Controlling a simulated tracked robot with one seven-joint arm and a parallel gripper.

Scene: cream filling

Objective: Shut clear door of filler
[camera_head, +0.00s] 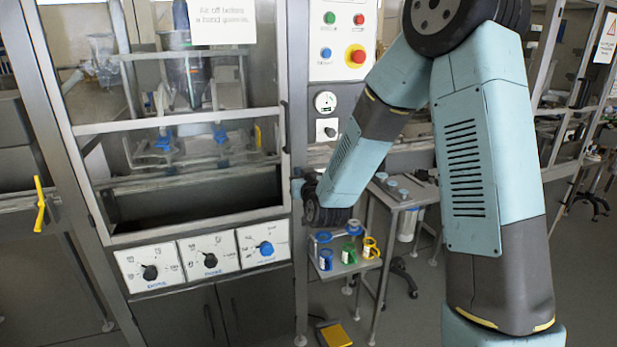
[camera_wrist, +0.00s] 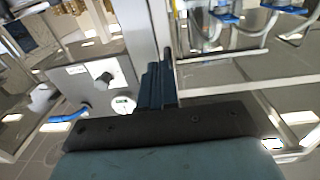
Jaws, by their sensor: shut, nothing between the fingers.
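The filler (camera_head: 195,225) is the steel machine at the left of the head view. Its clear door (camera_head: 130,100) is a see-through panel in a grey frame over the upper front. A crossbar runs along its lower part, and below it a dark gap shows above the knob panel. I cannot tell how far the door stands open. My gripper (camera_head: 297,187) is beside the machine's right upright, partly hidden by my wrist. In the wrist view, my gripper (camera_wrist: 158,86) has its dark blue fingers together and empty, close to a metal post and frame.
A button panel (camera_head: 343,40) with a red stop button is right of the door. A small cart (camera_head: 345,265) with coloured cups is below my wrist. A yellow pedal (camera_head: 333,334) lies on the floor. A knob and gauge (camera_wrist: 123,104) are left of my fingers.

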